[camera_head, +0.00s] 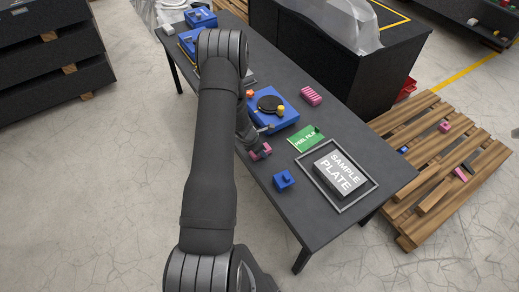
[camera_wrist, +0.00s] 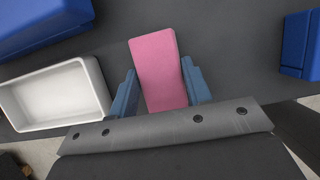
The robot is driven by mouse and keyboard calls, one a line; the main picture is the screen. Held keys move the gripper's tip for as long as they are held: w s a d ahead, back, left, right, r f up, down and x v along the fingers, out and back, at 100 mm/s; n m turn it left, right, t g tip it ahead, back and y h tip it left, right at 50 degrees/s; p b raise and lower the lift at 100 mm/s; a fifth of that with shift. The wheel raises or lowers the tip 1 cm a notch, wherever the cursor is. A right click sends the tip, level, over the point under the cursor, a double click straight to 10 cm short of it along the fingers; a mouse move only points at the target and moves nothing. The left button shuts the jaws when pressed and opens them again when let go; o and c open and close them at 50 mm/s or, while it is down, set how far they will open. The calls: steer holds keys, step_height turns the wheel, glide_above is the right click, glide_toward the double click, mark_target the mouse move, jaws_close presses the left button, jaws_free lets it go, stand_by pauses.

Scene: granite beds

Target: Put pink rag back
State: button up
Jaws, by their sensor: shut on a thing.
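The pink rag (camera_wrist: 158,68) looks like a smooth pink block in the wrist view. It stands between the two blue fingers of my gripper (camera_wrist: 162,92), which is shut on it. In the head view the pink rag (camera_head: 266,149) shows in small part at the end of my arm, by the near long edge of the dark table (camera_head: 318,227). My gripper hides much of it there. I cannot tell whether it touches the tabletop.
A white tray (camera_wrist: 54,96) lies left of my gripper in the wrist view. A blue block (camera_head: 284,180), a green card (camera_head: 305,138), a framed sample plate (camera_head: 341,173), a ridged pink thing (camera_head: 311,96) and a blue box (camera_head: 284,124) are on the table.

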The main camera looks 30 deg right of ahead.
steer(key=o, duration=0.9)
steer(key=shift+f, duration=0.1)
steer(key=v, duration=1.2)
